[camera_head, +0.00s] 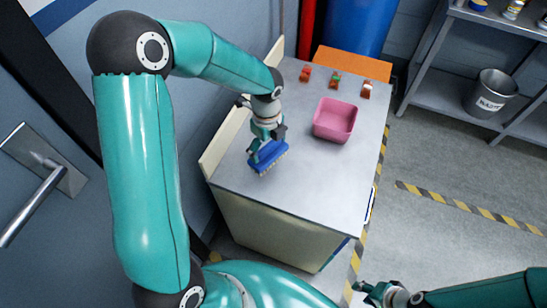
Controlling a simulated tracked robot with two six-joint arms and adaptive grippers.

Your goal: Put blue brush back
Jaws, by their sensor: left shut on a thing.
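The blue brush (270,158) is at the left part of the grey table top (300,185), with pale bristles along its lower edge. My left gripper (259,146) is shut on it from above. I cannot tell whether the bristles touch the table. My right gripper (368,290) is low in the picture, beyond the table's front edge and over the floor, far from the brush. Its fingers are too small to read.
A pink bin (336,121) stands right of the brush. Several small red and green items, among them a red one (305,73), line the table's back. A shelf (450,99) with a metal bucket (490,93) stands at right. The table's front is clear.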

